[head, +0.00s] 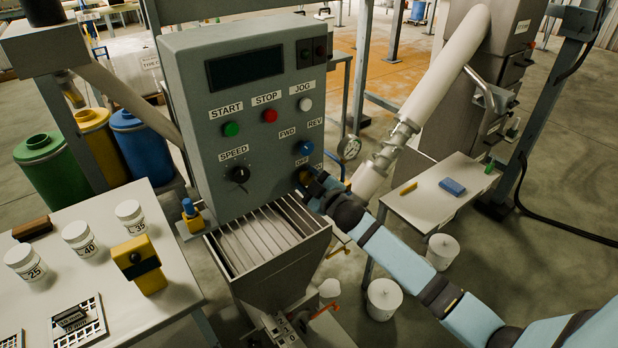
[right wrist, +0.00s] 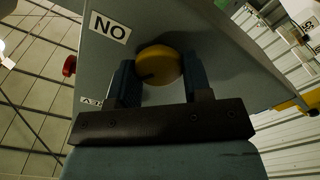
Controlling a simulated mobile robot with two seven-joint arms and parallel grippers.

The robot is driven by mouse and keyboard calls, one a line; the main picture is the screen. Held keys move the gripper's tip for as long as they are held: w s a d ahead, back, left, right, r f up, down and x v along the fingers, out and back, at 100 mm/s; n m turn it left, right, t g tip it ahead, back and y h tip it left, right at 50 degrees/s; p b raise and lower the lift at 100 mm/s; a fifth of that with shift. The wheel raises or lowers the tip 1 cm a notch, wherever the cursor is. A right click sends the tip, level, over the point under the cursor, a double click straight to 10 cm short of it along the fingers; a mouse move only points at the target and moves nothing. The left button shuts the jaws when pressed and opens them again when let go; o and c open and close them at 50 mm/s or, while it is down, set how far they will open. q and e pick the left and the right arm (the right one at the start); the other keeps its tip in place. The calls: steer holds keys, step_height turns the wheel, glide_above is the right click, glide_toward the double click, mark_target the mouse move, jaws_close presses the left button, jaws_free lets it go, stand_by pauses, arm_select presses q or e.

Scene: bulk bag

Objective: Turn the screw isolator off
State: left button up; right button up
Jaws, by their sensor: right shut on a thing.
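The screw isolator is a yellow rotary knob (right wrist: 160,64) low on the right of the grey control panel (head: 196,90). In the head view an OFF label (head: 301,162) sits just above it, and my gripper mostly hides the knob. My right gripper (head: 309,183) reaches the panel from the right. In the right wrist view its two blue fingers (right wrist: 160,82) stand either side of the knob and are shut on it. A dark mark on the knob points left in that view. An ON label, seen upside down (right wrist: 110,27), is beside it. My left gripper is not in view.
A blue selector (head: 305,147) marked FWD and REV is close above the isolator. Red stop (head: 269,115) and green start (head: 231,129) buttons are higher up. A grated hopper (head: 262,238) stands below the panel. A sloping tube (head: 435,90) and a gauge (head: 349,148) are to the right.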

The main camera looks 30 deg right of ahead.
steer(key=n, duration=0.6)
steer(key=shift+a+f, duration=0.1)
stand_by(0.5)
steer(key=o, duration=0.9)
steer(key=s, duration=0.4)
steer(key=s+d+b, duration=0.1)
steer(key=s, duration=0.4)
steer(key=s+d+b, duration=0.1)
steer(key=s, duration=0.3)
steer(key=shift+s, duration=0.35)
steer(key=shift+f, duration=0.1)
